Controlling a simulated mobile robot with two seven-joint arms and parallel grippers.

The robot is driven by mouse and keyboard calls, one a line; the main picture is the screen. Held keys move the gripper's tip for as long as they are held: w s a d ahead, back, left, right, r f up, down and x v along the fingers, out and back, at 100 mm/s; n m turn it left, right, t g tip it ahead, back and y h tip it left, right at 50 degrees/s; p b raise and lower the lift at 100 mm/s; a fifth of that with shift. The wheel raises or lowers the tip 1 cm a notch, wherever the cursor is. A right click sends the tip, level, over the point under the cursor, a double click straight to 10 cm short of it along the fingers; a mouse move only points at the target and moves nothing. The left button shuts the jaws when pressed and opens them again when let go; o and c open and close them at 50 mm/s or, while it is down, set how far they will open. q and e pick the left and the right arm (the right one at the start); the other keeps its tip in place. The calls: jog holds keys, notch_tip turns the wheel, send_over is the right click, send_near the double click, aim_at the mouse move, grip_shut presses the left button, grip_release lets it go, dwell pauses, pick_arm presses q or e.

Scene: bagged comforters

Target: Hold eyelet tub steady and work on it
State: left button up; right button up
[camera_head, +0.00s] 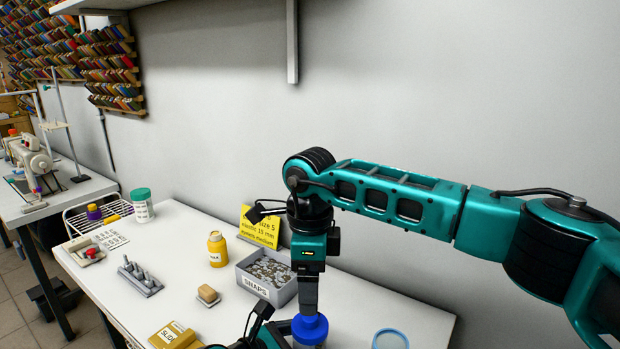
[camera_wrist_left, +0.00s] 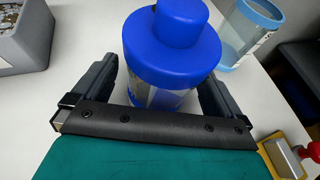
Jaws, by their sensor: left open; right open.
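The eyelet tub is clear with a blue knobbed lid; its lid (camera_head: 310,329) shows at the bottom of the head view. In the left wrist view the tub (camera_wrist_left: 170,55) stands between the two fingers of my left gripper (camera_wrist_left: 158,88), which is open with one finger on each side; I cannot tell whether they touch it. My right gripper (camera_head: 308,309) points down directly over the lid and is open. Its fingertips overlap the lid in the head view, so contact is unclear. The tub's lower body is largely hidden.
A grey snaps bin (camera_head: 249,285) stands behind and left of the tub, with a yellow sign (camera_head: 259,226) behind it. A light-blue-rimmed container (camera_head: 390,340) stands to the right.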

aim_at(294, 345)
pick_arm(q)
jog(key=shift+p+v, duration=0.55)
jog(key=shift+v, duration=0.4)
pick_arm(e)
jog(key=shift+r, duration=0.7)
pick_arm(q)
jog(key=shift+s+a+r+p, duration=0.3)
jog(key=shift+s+a+r, duration=0.25)
jog(key=shift+a+r, duration=0.25)
pick_arm(e)
jog(key=shift+r, duration=0.3)
